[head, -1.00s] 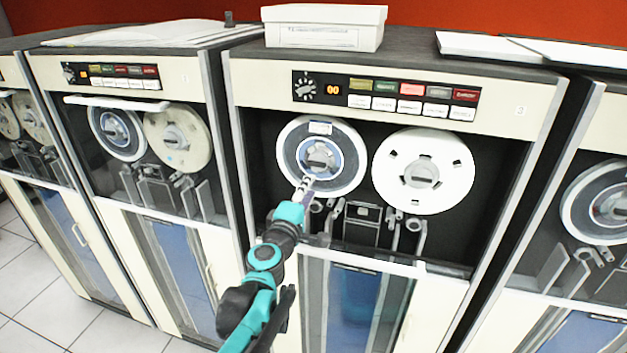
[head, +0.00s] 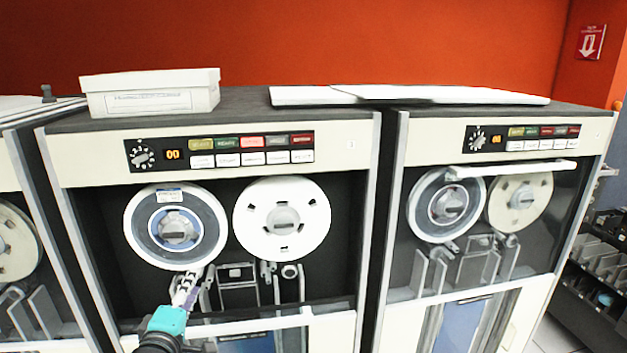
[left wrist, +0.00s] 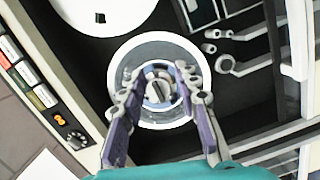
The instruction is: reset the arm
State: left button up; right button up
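My left arm comes up from the bottom left in the head view. Its teal and grey gripper (head: 186,288) is just below the left tape reel (head: 175,228) of the near tape drive. In the left wrist view, the two purple and grey fingers of the left gripper (left wrist: 160,92) are spread apart. The hub of the reel (left wrist: 158,88) shows between them, and nothing is held. I cannot tell whether the fingers touch the reel. My right gripper is not in view.
A white reel (head: 282,218) sits right of the left reel. A white box (head: 150,93) and flat white sheets (head: 400,94) lie on top of the cabinets. A second tape drive (head: 490,200) stands to the right, with dark shelves (head: 600,270) beyond it.

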pick_arm(q)
jog(key=s+d+f+m+g+h+b, duration=0.35)
jog(key=d+f+m+b, duration=0.3)
jog(key=d+f, duration=0.45)
jog(key=s+f+m+g+y+b, duration=0.1)
jog(key=s+f+m+g+b, duration=0.2)
jog(key=f, duration=1)
jog(key=s+f+m+g+y+b, duration=0.1)
jog(key=s+f+m+g+b, duration=0.3)
jog(key=s+f+m+b, duration=0.3)
jog(key=s+d+f+b, duration=0.1)
jog(key=s+f, duration=0.3)
jog(key=f, duration=0.2)
jog(key=shift+s, duration=0.25)
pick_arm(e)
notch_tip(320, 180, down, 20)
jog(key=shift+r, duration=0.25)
